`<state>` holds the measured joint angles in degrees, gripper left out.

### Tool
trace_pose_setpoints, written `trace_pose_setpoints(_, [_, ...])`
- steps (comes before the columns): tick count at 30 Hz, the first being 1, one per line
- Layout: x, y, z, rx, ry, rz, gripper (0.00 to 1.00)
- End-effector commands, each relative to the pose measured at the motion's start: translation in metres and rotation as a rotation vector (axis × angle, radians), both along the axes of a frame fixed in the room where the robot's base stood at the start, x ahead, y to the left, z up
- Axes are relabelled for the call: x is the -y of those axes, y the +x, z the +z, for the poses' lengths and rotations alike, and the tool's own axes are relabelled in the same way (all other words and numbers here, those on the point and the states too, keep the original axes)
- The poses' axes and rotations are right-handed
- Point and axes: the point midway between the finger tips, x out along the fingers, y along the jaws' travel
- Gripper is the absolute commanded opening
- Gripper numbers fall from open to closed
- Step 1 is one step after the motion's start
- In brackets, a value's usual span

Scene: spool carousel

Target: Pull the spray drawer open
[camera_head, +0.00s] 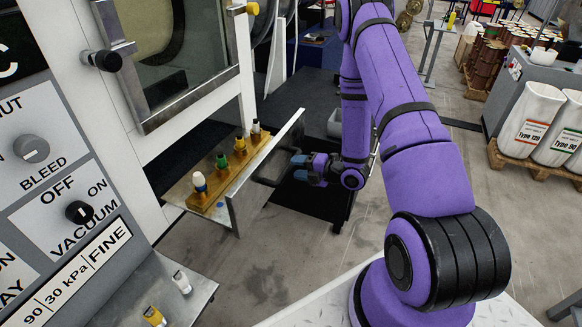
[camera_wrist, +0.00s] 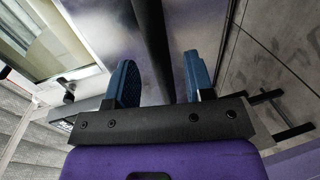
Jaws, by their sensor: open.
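The spray drawer (camera_head: 245,205) stands pulled out from the white cabinet in the head view, its grey metal front facing right. Inside it, a wooden rack (camera_head: 208,203) holds several small bottles with white, green, yellow and dark tops. A dark bar handle (camera_head: 268,180) is on the drawer front. My gripper (camera_head: 298,168) is at the handle, with blue fingers. In the wrist view my gripper (camera_wrist: 161,72) is open, and the handle bar (camera_wrist: 153,40) runs between its two fingers, with a gap to the right finger.
A windowed door (camera_head: 190,60) is above the drawer. A control panel with knobs (camera_head: 78,211) is at the left, over a grey ledge (camera_head: 160,285) with small items.

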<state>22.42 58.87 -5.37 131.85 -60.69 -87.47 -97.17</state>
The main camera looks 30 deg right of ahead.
Motion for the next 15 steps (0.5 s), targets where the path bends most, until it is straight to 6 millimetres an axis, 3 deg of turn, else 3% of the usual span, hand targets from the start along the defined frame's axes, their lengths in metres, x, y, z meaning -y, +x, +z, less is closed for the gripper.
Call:
trace_pose_setpoints(6, [0.025, -0.034, 0.008, -0.002, 0.001, -0.003, 0.48])
trace_pose_setpoints(15, [0.041, -0.057, 0.014, 0.0, 0.001, -0.001, 0.48])
